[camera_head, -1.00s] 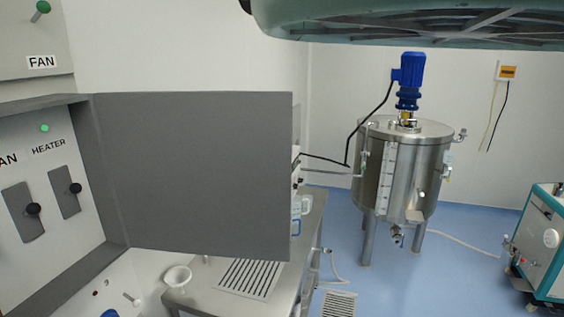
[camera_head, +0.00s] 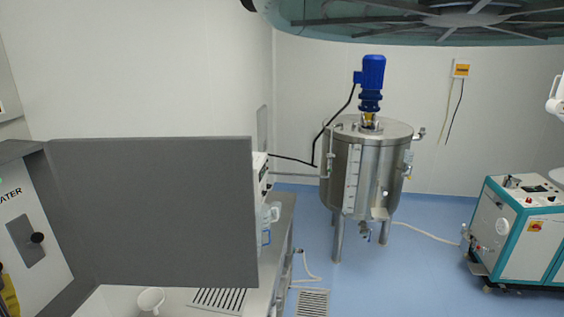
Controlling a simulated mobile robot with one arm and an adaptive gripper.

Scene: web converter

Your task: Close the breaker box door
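The breaker box (camera_head: 18,218) is at the left edge, partly cut off. It shows a panel with a switch (camera_head: 36,239) and a partly visible label ending in "ATER". Its grey door (camera_head: 155,210) stands wide open, swung out to the right from the box's right edge. The door's flat face fills much of the left half of the view, and its free edge is at the right, near the counter. My gripper is not in view. A white part at the right edge may belong to my arm, but I cannot tell.
A steel counter (camera_head: 272,255) stands behind the door. A steel tank (camera_head: 362,175) with a blue motor (camera_head: 371,80) is beyond it. A teal and white machine (camera_head: 515,235) stands at the right. A spoked round object hangs overhead. Blue floor (camera_head: 400,275) is open in between.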

